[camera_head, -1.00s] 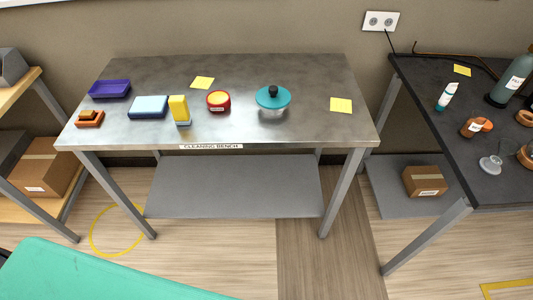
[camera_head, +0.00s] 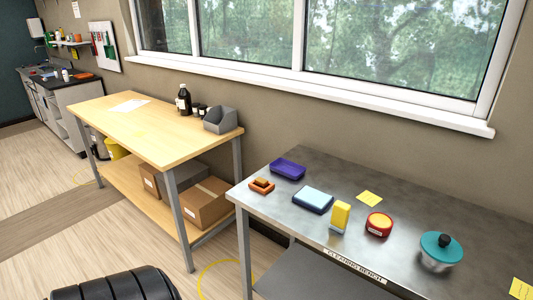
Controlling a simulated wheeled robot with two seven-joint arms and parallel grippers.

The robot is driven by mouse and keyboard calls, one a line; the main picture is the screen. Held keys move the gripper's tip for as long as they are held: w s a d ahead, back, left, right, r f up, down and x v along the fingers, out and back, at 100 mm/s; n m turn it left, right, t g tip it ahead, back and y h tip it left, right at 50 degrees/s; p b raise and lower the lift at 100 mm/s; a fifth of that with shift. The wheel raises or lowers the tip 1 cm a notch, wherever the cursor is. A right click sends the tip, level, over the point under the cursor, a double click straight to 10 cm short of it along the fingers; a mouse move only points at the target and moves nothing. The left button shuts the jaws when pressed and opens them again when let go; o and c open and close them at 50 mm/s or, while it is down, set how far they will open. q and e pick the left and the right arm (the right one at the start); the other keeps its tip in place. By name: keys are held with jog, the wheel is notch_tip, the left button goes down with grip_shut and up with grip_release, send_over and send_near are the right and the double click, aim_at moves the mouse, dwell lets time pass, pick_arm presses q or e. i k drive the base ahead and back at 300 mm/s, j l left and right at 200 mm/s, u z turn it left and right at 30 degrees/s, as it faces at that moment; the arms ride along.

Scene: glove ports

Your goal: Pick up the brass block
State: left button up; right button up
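I see no object that I can clearly tell is the brass block. A small orange-brown piece (camera_head: 261,186) lies at the left end of the steel cleaning bench (camera_head: 300,237). It looks like a shallow holder with a smaller block on it, and its material is too small to tell. A yellow upright block on a pale blue base (camera_head: 340,217) stands near the bench's front edge and looks like a sponge or brush. Neither of my grippers is in view.
The bench also holds a purple tray (camera_head: 288,169), a blue pad (camera_head: 313,199), a red bowl (camera_head: 379,225) and a teal-lidded pot (camera_head: 441,251). A wooden table (camera_head: 150,125) with bottles and a grey bin (camera_head: 220,120) stands left. A black ribbed thing (camera_head: 115,285) is at bottom left.

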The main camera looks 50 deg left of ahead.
aim_at(260, 182)
jog(key=u, duration=1.65)
